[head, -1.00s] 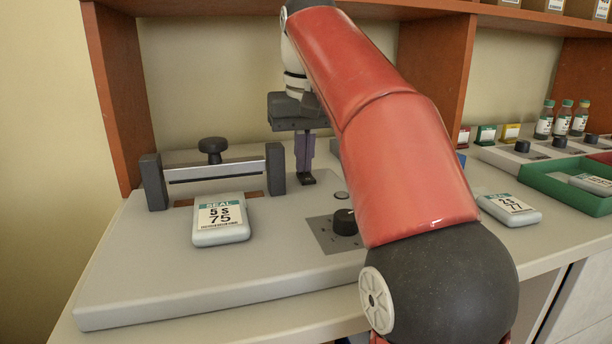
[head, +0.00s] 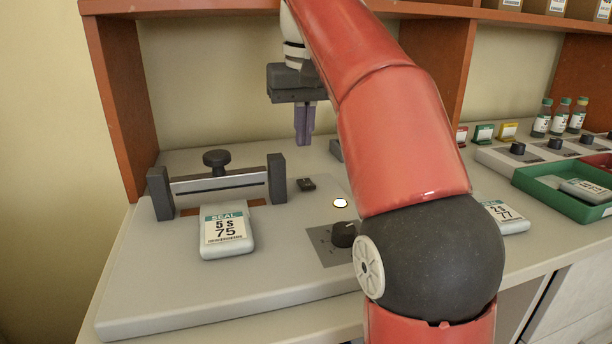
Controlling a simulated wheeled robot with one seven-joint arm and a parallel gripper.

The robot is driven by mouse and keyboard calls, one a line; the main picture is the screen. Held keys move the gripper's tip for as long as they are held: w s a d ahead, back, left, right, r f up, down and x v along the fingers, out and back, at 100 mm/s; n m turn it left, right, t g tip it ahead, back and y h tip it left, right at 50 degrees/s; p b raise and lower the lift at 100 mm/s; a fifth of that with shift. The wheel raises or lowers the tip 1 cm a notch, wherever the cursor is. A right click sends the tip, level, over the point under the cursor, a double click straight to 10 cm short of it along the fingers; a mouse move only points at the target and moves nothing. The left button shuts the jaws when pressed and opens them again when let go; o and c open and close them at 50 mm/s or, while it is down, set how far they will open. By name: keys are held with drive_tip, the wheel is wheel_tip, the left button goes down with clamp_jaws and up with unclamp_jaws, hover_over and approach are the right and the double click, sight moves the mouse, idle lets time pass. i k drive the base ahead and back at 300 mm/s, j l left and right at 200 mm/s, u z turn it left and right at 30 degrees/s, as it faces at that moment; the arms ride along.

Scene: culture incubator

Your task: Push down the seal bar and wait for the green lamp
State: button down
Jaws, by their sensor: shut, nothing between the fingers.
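The seal bar (head: 225,182) is a light metal bar with a dark knob (head: 216,158) on top, held between two dark posts on the grey sealer base (head: 150,290). A gap shows beneath the bar. A round lamp (head: 340,203) on the base glows pale whitish-yellow. A small black rocker switch (head: 306,184) lies right of the bar. A pouch labelled SEAL 5 s 75 (head: 226,230) lies in front of the bar. My gripper (head: 303,143) is shut and empty, pointing down in the air above and behind the switch.
A dark dial (head: 344,234) sits on the base near my arm. A second labelled pouch (head: 505,215) lies to the right. Farther right are a green tray (head: 560,195) and several bottles (head: 560,117). Wooden shelf walls stand behind.

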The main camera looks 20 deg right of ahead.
sight(219, 178)
drive_tip(key=k, duration=1)
